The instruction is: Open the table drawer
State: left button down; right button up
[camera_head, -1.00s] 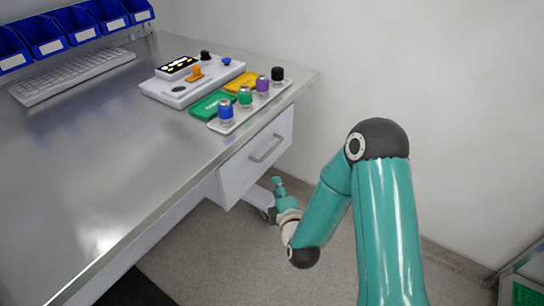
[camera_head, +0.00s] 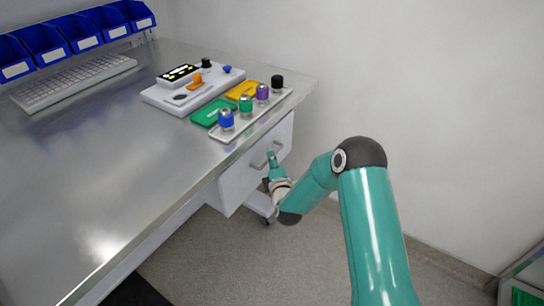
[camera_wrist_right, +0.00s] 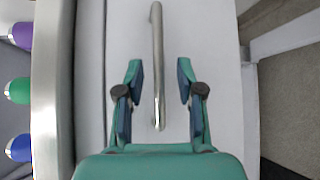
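The table drawer (camera_head: 236,182) is a pale grey-white front below the metal tabletop, and it looks closed. Its bar handle (camera_wrist_right: 157,45) is a slim metal bar running up the middle of the right wrist view, in front of the drawer face (camera_wrist_right: 215,50). My right gripper (camera_wrist_right: 160,82) is open, with one finger on each side of the handle's near end and a gap on both sides. In the head view my right gripper (camera_head: 272,160) is at the drawer front and partly covers the handle. My left gripper is not in view.
Open floor (camera_head: 230,260) lies below; a wall stands behind.

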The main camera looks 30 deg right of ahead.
jog(key=shift+x, duration=1.4)
grip_shut()
